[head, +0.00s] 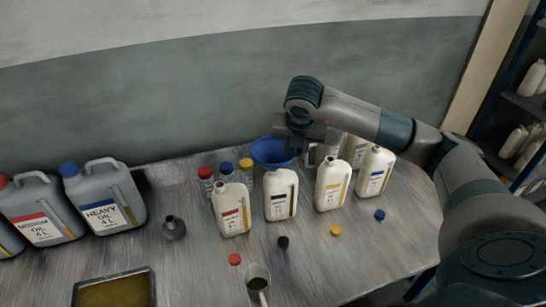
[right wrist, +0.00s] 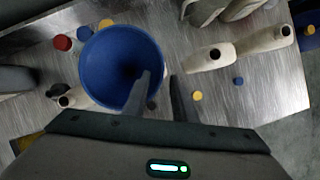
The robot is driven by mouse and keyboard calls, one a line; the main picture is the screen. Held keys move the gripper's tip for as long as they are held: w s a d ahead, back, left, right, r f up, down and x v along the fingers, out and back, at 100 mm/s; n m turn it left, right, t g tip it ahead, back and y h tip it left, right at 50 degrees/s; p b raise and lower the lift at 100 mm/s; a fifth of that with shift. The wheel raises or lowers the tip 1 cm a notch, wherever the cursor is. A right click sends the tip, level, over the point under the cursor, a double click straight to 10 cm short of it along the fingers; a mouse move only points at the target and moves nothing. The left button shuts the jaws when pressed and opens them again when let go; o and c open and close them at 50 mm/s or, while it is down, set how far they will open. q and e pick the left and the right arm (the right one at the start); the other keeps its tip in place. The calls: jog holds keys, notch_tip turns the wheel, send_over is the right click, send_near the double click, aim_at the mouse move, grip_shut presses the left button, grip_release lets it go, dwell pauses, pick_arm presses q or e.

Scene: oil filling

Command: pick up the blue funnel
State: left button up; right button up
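My right gripper (head: 297,140) is at the funnel's right side. In the right wrist view its two fingers (right wrist: 160,75) are apart, one over the inside of the mouth and one outside the right rim. No contact with the rim can be made out. My left gripper is in neither view.

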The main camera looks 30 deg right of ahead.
dwell(0.3)
grip_shut()
jog(key=shift+r, duration=0.1)
jog(key=shift+r, duration=0.55)
notch_tip(320, 180, up, 3)
jog(key=shift+f+p, duration=0.2)
jog(key=shift+p, duration=0.45)
jog(key=s+d+r+b, duration=0.2)
jog(key=s+d+r, duration=0.4)
jog(key=d, duration=0.4)
jog(key=shift+r+b, duration=0.35)
jog(key=shift+r, duration=0.25)
